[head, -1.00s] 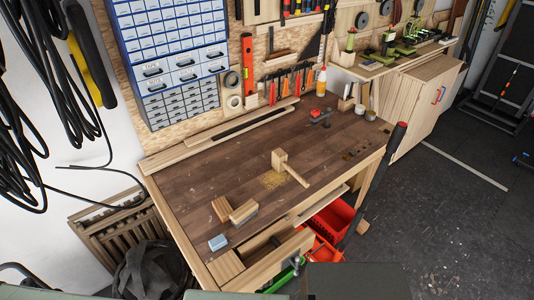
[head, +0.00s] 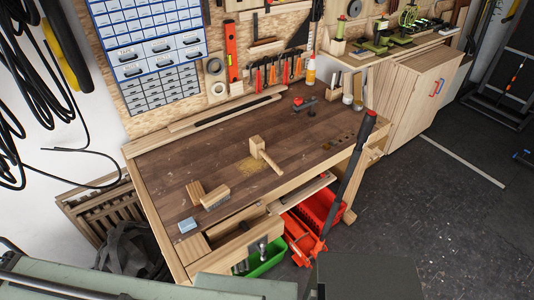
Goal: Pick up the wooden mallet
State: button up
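The wooden mallet (head: 258,146) is on the workbench top (head: 170,165), near its middle. Its pale block head stands on a patch of sawdust, and its handle points toward the bench's front right. Nothing touches the mallet apart from the bench. My gripper does not show in the head view, so its state cannot be seen.
Wooden blocks (head: 214,197) and a blue-grey block (head: 187,225) lie at the front left. A red-and-black clamp (head: 304,106) is at the back. An open drawer (head: 232,245) juts out in front. A red jack (head: 345,185) with a long upright handle stands at the bench's front right.

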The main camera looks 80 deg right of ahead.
aim_at(256, 145)
jog(key=z, duration=1.25)
jog(key=k, duration=2.05)
jog(key=z, duration=0.85)
jog(key=i, duration=1)
